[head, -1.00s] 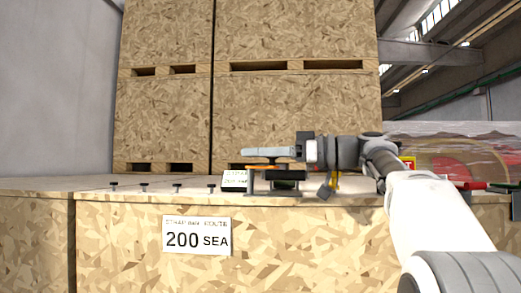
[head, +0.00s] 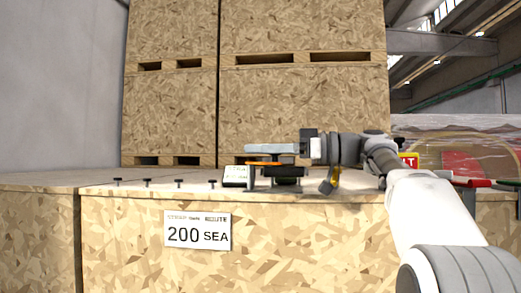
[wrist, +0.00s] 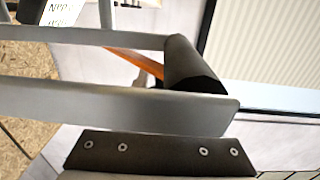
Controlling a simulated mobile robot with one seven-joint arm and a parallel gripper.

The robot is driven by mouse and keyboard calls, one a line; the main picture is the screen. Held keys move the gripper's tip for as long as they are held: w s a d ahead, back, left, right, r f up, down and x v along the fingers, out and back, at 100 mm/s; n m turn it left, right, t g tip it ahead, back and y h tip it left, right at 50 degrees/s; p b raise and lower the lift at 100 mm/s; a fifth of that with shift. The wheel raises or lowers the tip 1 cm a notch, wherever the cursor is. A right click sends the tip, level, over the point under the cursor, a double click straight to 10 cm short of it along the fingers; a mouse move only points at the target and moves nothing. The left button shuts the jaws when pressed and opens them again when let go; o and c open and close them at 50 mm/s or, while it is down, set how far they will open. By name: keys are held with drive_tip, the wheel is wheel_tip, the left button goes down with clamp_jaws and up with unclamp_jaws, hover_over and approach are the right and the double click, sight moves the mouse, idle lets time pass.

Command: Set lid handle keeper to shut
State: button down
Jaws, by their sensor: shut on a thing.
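An orange bar (head: 262,163), which looks like the lid handle keeper, lies low over the crate's top under my fingers in the head view. In the wrist view the orange bar (wrist: 135,62) runs to a dark block-like grip (wrist: 195,68). My gripper (head: 270,148) reaches in from the right, with its grey fingers level. In the wrist view the two fingers of my gripper (wrist: 190,70) lie on either side of the dark grip and are shut on it. The finger hides part of the bar. A black part (head: 287,171) sits below the bar.
The wooden crate (head: 330,232) bears a "200 SEA" label (head: 197,231). A small sign (head: 237,176) stands just left of the bar. Several dark pegs (head: 147,183) stand along the front edge at left. Tall stacked crates (head: 300,105) rise behind.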

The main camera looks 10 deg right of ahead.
drive_tip(key=c, duration=0.6)
unclamp_jaws()
drive_tip(key=p+v, duration=0.1)
drive_tip(key=v, duration=1.6)
drive_tip(key=shift+s+d, duration=0.15)
drive_tip(key=shift+s, duration=0.05)
